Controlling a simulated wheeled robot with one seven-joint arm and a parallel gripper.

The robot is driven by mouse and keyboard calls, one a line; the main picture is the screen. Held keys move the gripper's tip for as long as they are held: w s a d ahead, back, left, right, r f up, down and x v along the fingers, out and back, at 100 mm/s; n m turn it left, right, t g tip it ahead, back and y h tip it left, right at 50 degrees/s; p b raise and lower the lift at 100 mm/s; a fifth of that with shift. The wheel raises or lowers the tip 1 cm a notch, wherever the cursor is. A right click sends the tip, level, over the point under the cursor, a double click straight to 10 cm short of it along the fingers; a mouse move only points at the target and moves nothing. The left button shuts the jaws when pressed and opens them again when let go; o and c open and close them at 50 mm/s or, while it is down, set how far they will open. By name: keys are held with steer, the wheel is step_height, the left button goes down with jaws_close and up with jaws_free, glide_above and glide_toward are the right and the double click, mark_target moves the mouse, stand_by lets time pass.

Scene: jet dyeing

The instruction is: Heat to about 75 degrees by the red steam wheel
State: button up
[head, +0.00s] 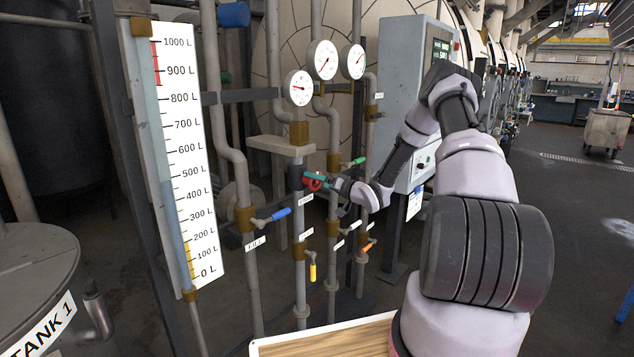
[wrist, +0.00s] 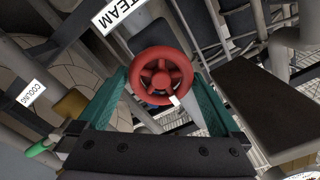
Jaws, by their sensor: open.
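The red steam wheel (wrist: 161,75) is in the middle of the wrist view, between the two teal fingers of my gripper (wrist: 160,95). The fingers stand apart on either side of it; I cannot tell whether they touch the rim. A STEAM label (wrist: 119,14) is beside the wheel. In the head view the red wheel (head: 313,182) is on a vertical pipe, partly hidden by my gripper (head: 318,178). The control cabinet (head: 402,75) has a small lit display (head: 440,52), too small to read and partly cut off by my arm.
Three round gauges (head: 323,60) stand above the pipes. A blue handle (head: 281,214), a yellow handle (head: 312,272), a green handle (head: 357,161) and an orange handle (head: 368,247) are close around the wheel. A litre scale (head: 190,150) stands left. Open floor lies right.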

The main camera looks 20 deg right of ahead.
steer(key=shift+w+a, duration=0.1)
steer(key=shift+w, duration=0.05)
steer(key=c, duration=1.1)
steer(key=shift+o, duration=0.3)
